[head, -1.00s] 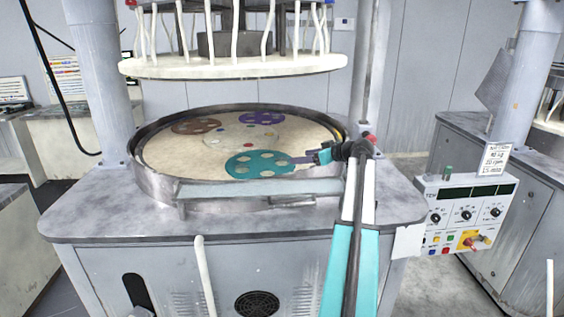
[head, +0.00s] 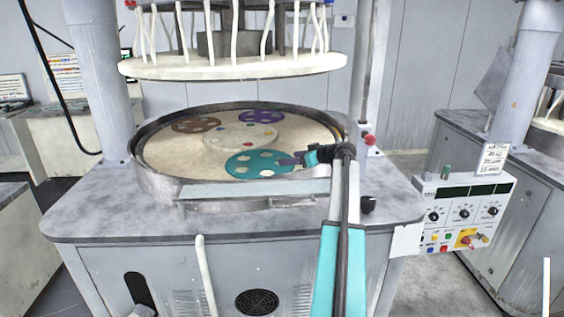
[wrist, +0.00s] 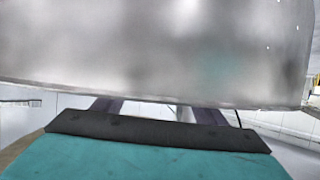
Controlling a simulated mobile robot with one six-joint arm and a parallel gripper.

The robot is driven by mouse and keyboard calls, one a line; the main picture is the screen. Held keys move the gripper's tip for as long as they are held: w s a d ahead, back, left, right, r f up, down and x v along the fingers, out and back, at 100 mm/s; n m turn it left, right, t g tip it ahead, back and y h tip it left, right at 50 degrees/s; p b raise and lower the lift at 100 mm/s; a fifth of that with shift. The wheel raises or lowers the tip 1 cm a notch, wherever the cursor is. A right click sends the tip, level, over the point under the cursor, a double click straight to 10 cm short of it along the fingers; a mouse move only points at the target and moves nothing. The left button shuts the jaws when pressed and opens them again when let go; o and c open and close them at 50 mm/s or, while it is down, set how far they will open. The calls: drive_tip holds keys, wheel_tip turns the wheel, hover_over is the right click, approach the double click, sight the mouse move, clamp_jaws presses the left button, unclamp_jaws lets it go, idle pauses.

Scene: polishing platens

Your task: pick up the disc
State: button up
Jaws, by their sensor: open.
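A flat teal disc (head: 257,165) with round holes lies on the beige lower platen (head: 165,155), toward its front right. A purple disc (head: 262,117) lies behind it and a brown disc (head: 196,125) at the back left. My gripper (head: 287,161) is open at the teal disc's right side. Its tips overlap the disc's edge in the head view; I cannot tell whether they touch it. In the wrist view, the fingers (wrist: 148,109) show partly, their tips hidden behind a large blurred grey surface (wrist: 150,50). No disc can be made out there.
A raised metal rim (head: 150,187) surrounds the platen. The pale upper plate (head: 235,66) hangs above it. A control panel (head: 463,213) stands at the right, and a red knob (head: 370,140) is near my arm.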

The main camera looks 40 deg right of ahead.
drive_tip(key=p+x, duration=0.2)
drive_tip(key=x, duration=0.2)
drive_tip(key=shift+a, duration=0.15)
drive_tip(key=shift+f, duration=0.15)
drive_tip(key=shift+a+f, duration=0.1)
drive_tip(key=shift+f, duration=0.05)
drive_tip(key=c, duration=1.2)
